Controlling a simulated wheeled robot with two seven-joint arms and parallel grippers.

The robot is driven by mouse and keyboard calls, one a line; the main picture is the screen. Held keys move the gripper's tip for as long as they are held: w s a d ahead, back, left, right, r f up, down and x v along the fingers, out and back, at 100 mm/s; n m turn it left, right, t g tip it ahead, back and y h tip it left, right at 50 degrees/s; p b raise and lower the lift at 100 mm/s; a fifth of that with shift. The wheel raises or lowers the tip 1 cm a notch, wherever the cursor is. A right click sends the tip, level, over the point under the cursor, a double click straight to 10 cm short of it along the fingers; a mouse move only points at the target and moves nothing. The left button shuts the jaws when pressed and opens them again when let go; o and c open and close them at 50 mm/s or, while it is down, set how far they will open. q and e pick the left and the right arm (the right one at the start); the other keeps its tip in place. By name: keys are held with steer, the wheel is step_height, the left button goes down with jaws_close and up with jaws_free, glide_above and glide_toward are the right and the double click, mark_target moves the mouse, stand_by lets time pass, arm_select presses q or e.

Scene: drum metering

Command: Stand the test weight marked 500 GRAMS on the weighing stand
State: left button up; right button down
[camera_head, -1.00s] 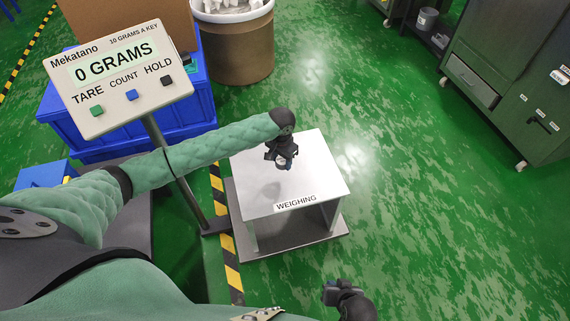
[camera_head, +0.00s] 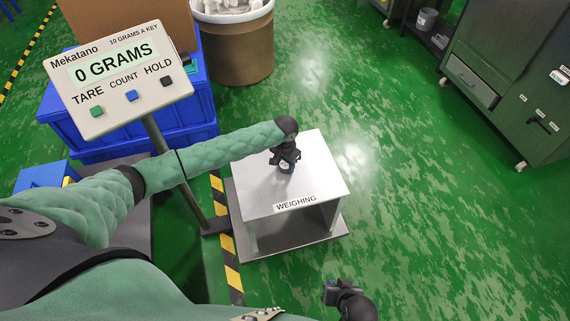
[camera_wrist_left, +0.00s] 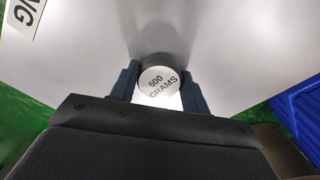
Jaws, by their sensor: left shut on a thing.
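The test weight (camera_wrist_left: 158,82) shows its round, pale top marked 500 GRAMS in the left wrist view. My left gripper (camera_wrist_left: 158,92) is shut on it, with one dark finger on each side. In the head view my left gripper (camera_head: 286,163) is over the white top of the weighing stand (camera_head: 318,172), near its middle. The weight is mostly hidden there, and I cannot tell whether its base touches the top. The display (camera_head: 113,62) reads 0 GRAMS. My right gripper (camera_head: 331,292) is at the bottom of the head view, away from the stand; its jaws are unclear.
A display post rises left of the stand. Blue bins (camera_head: 75,130) and a brown drum (camera_head: 236,48) with white contents stand behind. A dark green cabinet (camera_head: 520,90) is at the right. The green floor right of the stand is clear.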

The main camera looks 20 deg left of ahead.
mark_target(285, 164)
arm_select(q)
steer(key=shift+f, duration=0.1)
steer(key=o, duration=1.3)
steer(key=shift+o, duration=0.2)
step_height(285, 164, up, 12)
